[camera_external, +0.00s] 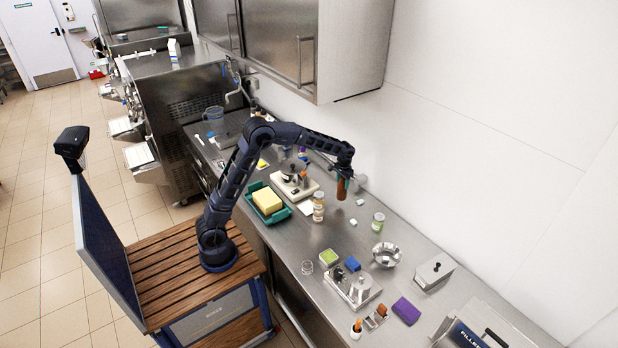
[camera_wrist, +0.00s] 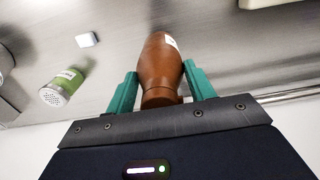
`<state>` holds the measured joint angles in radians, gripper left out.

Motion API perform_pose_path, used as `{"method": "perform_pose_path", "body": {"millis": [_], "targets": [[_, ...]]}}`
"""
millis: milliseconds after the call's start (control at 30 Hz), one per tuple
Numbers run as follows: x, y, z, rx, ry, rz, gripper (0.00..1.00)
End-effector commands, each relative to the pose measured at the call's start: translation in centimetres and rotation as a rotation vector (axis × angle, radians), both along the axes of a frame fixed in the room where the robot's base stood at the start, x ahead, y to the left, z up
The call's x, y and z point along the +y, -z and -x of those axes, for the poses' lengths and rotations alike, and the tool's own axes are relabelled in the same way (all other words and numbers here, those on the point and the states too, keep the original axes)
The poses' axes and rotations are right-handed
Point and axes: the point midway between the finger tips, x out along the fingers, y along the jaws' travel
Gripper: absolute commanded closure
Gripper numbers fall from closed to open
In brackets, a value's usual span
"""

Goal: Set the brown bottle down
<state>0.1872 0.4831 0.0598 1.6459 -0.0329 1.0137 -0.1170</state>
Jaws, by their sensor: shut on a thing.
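The brown bottle (camera_wrist: 158,62) is held between the two green fingers of my gripper (camera_wrist: 160,88) in the wrist view, with a white label on its side. In the external view the brown bottle (camera_external: 342,190) hangs below my gripper (camera_external: 344,176) near the wall side of the steel counter (camera_external: 300,240). I cannot tell for certain whether its base touches the counter; it looks raised a little above it.
A green-labelled shaker (camera_external: 378,222) and a small white block (camera_external: 353,222) stand to the right of the bottle. A labelled jar (camera_external: 318,207) stands to its left. A metal bowl (camera_external: 387,254), green tray (camera_external: 272,216) and purple sponge (camera_external: 406,310) also occupy the counter.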

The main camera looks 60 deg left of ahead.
Motion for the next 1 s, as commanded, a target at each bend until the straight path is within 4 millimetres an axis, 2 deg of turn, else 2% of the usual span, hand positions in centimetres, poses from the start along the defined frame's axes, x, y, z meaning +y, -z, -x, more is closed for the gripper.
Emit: {"method": "perform_pose_path", "body": {"millis": [233,500,900,933,1000], "targets": [[0.0,1.5,0.0,0.000,0.000,0.000,0.96],[0.0,4.8,0.0,0.000,0.000,0.000,0.96],[0.0,5.2,0.0,-0.001,0.000,0.000,0.96],[0.0,5.3,0.0,0.000,0.000,0.000,0.43],[0.0,5.2,0.0,0.000,0.000,0.000,0.29]]}}
